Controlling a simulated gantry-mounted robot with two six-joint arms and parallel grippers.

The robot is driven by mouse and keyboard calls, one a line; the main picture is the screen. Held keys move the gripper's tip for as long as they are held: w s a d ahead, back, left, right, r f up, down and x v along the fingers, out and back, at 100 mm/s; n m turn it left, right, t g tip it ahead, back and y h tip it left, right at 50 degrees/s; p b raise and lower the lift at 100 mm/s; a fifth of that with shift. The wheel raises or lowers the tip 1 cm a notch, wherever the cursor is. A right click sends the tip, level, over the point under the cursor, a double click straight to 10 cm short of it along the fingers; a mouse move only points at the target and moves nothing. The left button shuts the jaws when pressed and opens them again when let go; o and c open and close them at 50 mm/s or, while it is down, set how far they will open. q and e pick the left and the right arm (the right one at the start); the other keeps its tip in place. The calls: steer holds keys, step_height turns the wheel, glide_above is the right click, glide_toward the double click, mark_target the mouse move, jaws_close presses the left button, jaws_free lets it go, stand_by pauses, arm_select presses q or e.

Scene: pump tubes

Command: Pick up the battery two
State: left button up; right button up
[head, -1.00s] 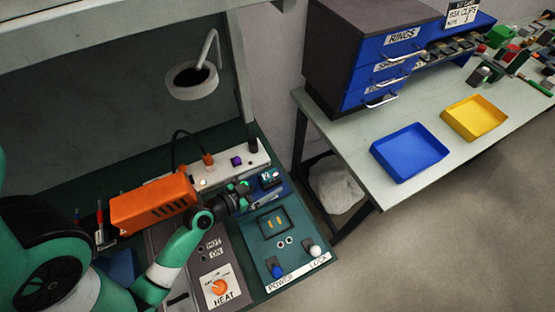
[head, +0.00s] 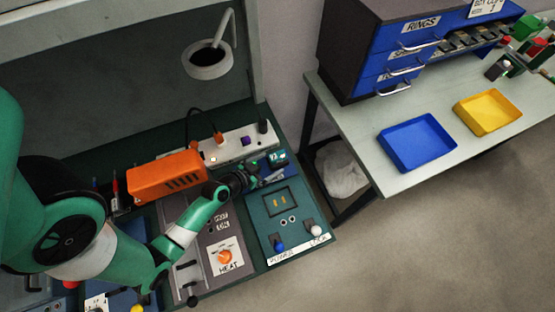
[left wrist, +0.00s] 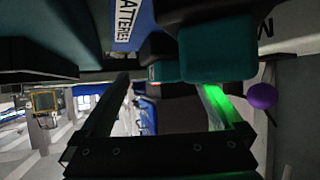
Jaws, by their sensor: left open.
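Dark teal battery blocks (left wrist: 215,50) show close up in the left wrist view, beside a blue label reading "BATTERIES" (left wrist: 128,24). In the head view a small teal and black battery block (head: 279,158) sits at the back right of the console. I cannot tell which block is battery two. My left gripper (head: 266,181) is open just in front of the blocks. In the left wrist view its fingers (left wrist: 170,95) are spread, with a green glow by the right one. No battery is visibly held between them. My right gripper is not in view.
An orange box (head: 166,176) lies beside my left arm. A white power strip (head: 230,145) with plugs runs behind the gripper. The console has a heat knob (head: 226,257) and power and lock switches. Blue (head: 418,145) and yellow (head: 490,112) trays stand on the right table.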

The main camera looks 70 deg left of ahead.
mark_target(278, 159)
arm_select(q)
steer(key=x, duration=0.4)
steer(key=shift+a, duration=0.15)
jaws_close()
